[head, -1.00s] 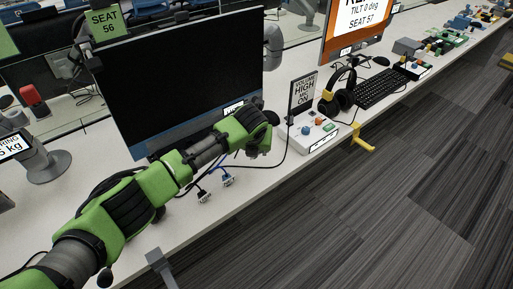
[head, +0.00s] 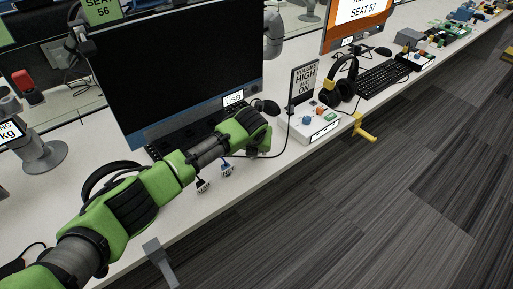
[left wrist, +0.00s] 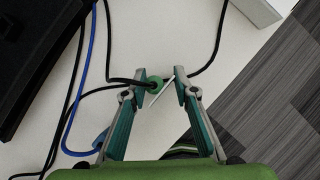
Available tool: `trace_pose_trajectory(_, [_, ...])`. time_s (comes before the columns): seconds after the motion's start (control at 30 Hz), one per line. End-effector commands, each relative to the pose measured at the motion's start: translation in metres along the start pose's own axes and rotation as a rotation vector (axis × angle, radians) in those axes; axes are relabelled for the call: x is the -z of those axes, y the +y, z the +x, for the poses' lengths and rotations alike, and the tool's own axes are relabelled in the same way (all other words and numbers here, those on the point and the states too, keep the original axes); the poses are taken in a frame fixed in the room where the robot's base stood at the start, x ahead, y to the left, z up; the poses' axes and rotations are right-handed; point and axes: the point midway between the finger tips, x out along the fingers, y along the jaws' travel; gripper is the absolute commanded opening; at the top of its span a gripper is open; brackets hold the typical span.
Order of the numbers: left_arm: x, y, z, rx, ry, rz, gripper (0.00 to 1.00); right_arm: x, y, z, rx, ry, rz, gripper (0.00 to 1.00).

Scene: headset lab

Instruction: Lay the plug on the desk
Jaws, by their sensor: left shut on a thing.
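My left gripper (left wrist: 166,80) is shut on the plug (left wrist: 154,84), a small green-ringed piece on a black cable, in the left wrist view. A thin white piece (left wrist: 162,91) also shows between the fingertips. The white desk (left wrist: 150,35) lies beneath; I cannot tell whether the plug touches it. The black cable runs from there to the white volume box (head: 315,124). My right gripper is not in view.
The black monitor (head: 190,65) stands behind the arm. A grey hook (head: 160,262) and a yellow hook (head: 363,128) stick out from that edge. A black headset (head: 342,85) stands at right.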

Motion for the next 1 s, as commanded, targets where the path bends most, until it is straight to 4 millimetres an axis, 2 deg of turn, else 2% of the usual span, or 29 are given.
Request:
trace_pose_trajectory(0.33, [0.001, 0.000, 0.002, 0.000, 0.000, 0.000, 0.15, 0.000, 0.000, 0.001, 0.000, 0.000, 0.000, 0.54])
trace_pose_trajectory(0.37, [0.001, 0.000, 0.002, 0.000, -0.001, 0.000, 0.34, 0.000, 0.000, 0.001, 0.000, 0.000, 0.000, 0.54])
trace_pose_trajectory(0.4, [0.001, 0.000, 0.002, 0.000, -0.001, 0.000, 0.45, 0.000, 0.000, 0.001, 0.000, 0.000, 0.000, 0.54])
trace_pose_trajectory(0.43, [0.001, 0.000, 0.002, 0.000, -0.001, 0.000, 0.46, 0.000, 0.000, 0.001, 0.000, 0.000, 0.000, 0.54])
trace_pose_trajectory(0.8, [0.001, 0.000, 0.000, 0.000, -0.001, 0.000, 0.46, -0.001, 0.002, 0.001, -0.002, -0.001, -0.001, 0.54])
trace_pose_trajectory(1.0, [0.000, 0.000, -0.016, 0.002, -0.003, 0.000, 0.46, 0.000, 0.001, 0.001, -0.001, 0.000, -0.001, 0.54])
